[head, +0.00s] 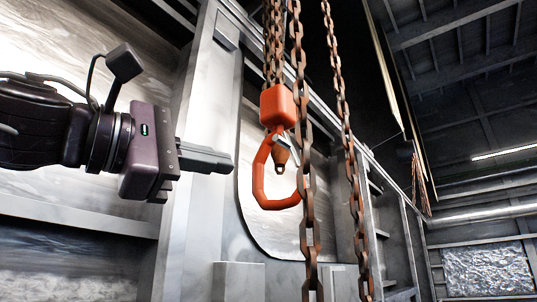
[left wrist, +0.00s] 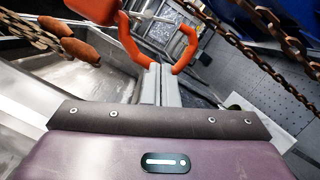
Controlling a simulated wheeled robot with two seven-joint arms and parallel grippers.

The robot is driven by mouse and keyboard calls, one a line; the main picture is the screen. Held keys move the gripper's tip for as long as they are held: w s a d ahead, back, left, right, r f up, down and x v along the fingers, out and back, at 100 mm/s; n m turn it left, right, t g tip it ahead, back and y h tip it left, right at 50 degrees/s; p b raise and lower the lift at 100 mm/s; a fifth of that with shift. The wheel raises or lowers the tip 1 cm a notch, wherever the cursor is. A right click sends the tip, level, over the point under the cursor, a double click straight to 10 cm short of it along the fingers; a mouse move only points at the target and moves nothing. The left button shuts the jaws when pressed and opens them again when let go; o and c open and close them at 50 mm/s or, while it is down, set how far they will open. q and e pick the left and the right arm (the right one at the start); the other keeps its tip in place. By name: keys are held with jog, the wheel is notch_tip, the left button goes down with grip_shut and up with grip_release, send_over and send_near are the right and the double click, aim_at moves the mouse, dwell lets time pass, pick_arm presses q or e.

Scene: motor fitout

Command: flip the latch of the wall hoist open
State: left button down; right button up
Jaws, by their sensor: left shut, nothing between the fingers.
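The wall hoist's orange hook (head: 258,182) hangs from an orange block (head: 278,104) on rusty chains, right of the middle in the head view. A small pale metal piece, seemingly the latch (head: 287,142), shows just below the block; I cannot tell its position for sure. In the left wrist view the hook (left wrist: 132,45) is at the top, with a pale metal piece (left wrist: 160,16) behind it. My left gripper (head: 231,162) is shut and empty, its fingertips just left of the hook in the head view. The shut fingers also show in the left wrist view (left wrist: 160,70). My right gripper is not in view.
Rusty chains (head: 309,200) hang in front and to the right of the hook, with another chain (head: 345,120) farther right. A grey steel post (head: 205,100) stands behind my left gripper. A small brown-orange part (head: 280,158) shows inside the hook's outline.

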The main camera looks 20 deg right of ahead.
aim_at(286, 146)
pick_arm(q)
jog(key=shift+s+a+r+m, duration=0.3)
jog(key=shift+s+r, duration=0.15)
jog(key=shift+s, duration=0.1)
jog(key=shift+s+a+r+m, duration=0.2)
jog(key=shift+s+r+m, duration=0.1)
jog(key=shift+s+r, duration=0.2)
jog(key=f+p+x, duration=0.1)
jog(key=p+x, duration=0.4)
jog(key=x, duration=0.4)
jog(key=shift+w+d+r, duration=0.15)
jog(key=shift+d+r, duration=0.25)
jog(key=shift+r, duration=0.1)
